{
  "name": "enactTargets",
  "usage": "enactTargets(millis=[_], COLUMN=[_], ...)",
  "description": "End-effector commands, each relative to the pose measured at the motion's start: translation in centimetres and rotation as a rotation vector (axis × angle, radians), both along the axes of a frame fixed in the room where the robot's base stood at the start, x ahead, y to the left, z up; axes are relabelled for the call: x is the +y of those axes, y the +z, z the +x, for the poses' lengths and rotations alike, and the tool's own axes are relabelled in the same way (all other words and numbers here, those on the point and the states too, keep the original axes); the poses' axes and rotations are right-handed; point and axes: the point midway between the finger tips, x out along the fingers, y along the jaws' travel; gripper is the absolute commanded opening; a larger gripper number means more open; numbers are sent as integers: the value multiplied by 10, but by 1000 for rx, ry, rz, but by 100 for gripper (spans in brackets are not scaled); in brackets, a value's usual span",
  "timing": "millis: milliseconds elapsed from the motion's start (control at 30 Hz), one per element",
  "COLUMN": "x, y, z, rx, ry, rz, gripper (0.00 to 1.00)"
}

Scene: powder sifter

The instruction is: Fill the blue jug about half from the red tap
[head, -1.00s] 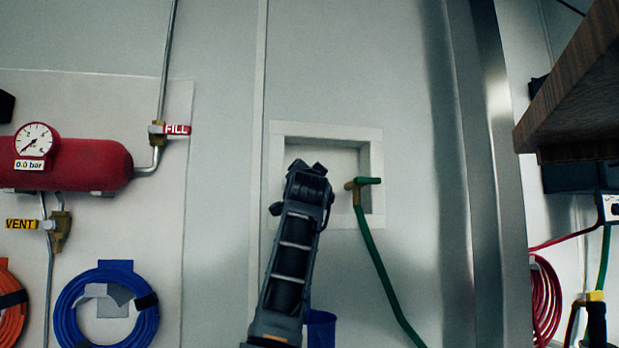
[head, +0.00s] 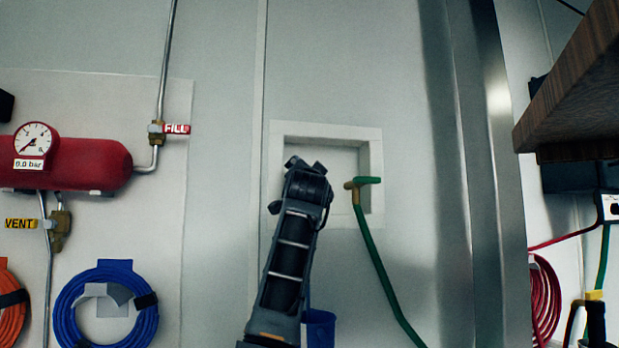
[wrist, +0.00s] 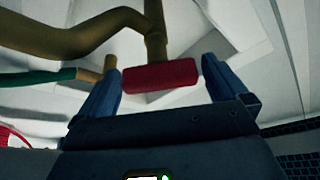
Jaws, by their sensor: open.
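The red tap handle (wrist: 160,77) is a short red bar under a brass pipe (wrist: 85,38) in the wrist view. In the head view my arm hides the red tap and my gripper. The blue jug (head: 320,329) shows at the bottom of the head view, just right of my arm. It is partly hidden by the arm and cut off by the frame, so its contents cannot be seen.
A white-framed wall recess (head: 375,150) lies behind my arm. A green-handled tap (head: 366,181) with a green hose (head: 376,255) is close on its right. A red tank (head: 90,164) and a coiled blue hose (head: 105,302) are left. A wooden shelf (head: 575,85) juts in upper right.

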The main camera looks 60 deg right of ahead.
Motion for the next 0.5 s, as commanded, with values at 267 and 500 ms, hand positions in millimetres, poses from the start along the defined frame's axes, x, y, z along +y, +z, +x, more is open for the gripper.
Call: enactTargets(millis=[267,500], x=[33,60], y=[-13,-22], z=[-14,-28], rx=[-1,0], ry=[2,0], rz=[-1,0], gripper=[100,100])
